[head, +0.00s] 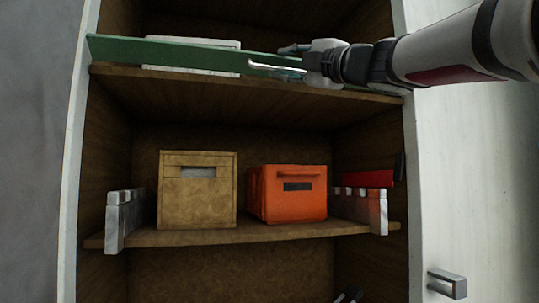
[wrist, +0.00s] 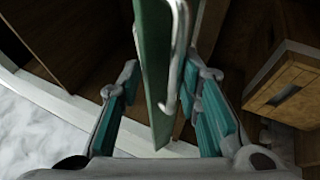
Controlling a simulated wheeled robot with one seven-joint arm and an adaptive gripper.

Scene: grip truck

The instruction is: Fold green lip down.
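The green lip (head: 130,49) is a long flat panel standing along the front edge of the upper shelf in the head view. A pale metal handle (wrist: 179,60) runs along its face in the wrist view. My gripper (head: 286,60) is at the right half of the lip, reaching in from the upper right. In the wrist view, its two teal-padded fingers (wrist: 160,85) are apart, with the edge of the green lip (wrist: 152,65) and the handle between them. The left finger stands clear of the panel; whether the right one touches the handle I cannot tell.
A white box (head: 190,44) is behind the lip on the upper shelf. The shelf below holds a tan box (head: 197,203), an orange bin (head: 292,207), grey-white racks (head: 362,208) at both sides and a red item (head: 368,180). A panel with a metal handle (head: 447,284) stands right.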

